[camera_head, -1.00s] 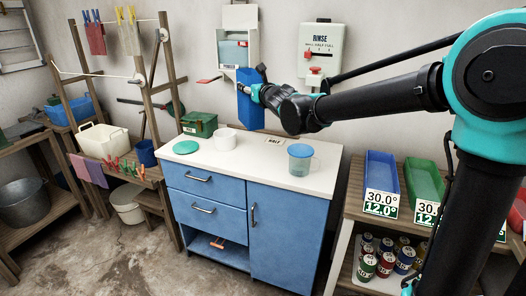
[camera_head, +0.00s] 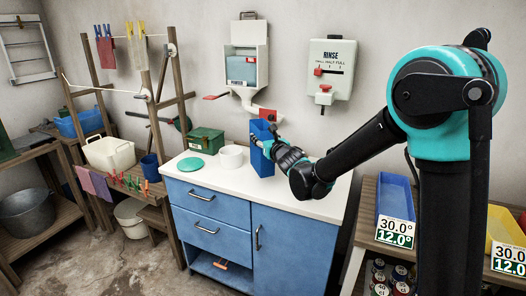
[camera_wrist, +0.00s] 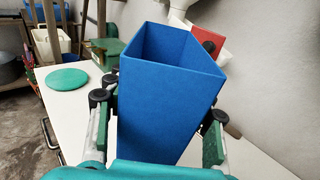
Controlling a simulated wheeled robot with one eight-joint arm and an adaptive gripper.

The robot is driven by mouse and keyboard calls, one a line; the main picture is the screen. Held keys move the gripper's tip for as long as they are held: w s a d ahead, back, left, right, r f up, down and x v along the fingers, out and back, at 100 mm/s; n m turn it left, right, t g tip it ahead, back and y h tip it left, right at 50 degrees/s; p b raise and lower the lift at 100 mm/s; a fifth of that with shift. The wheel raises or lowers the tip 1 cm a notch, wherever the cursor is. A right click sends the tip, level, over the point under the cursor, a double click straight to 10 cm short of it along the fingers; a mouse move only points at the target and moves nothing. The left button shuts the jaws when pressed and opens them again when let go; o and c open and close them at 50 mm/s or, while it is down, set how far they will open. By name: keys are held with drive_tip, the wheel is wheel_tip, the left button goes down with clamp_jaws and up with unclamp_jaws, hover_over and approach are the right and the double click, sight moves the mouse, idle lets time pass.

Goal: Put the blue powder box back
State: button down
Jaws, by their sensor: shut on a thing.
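The blue powder box (camera_head: 262,148) is a tall, open-topped box held upright above the back of the white counter, below the wall dispenser's spout. I cannot tell whether its bottom touches the counter. It fills the middle of the wrist view (camera_wrist: 165,105), with an empty-looking inside as far as it shows. My gripper (camera_head: 270,152) is shut on the box. In the wrist view its fingers (camera_wrist: 158,112) press on the left and right sides of the box.
A dispenser (camera_head: 245,65) with a red flap and a rinse unit (camera_head: 330,70) hang on the wall. A blue tray (camera_head: 395,205) stands right.

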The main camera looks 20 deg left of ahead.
drive_tip(key=shift+f, duration=2.9)
drive_tip(key=c, duration=0.6)
unclamp_jaws()
drive_tip(key=shift+s+d, duration=0.1)
drive_tip(key=shift+s, duration=0.1)
drive_tip(key=v, duration=1.1)
drive_tip(key=shift+s+d, duration=0.2)
drive_tip(key=shift+s, duration=0.05)
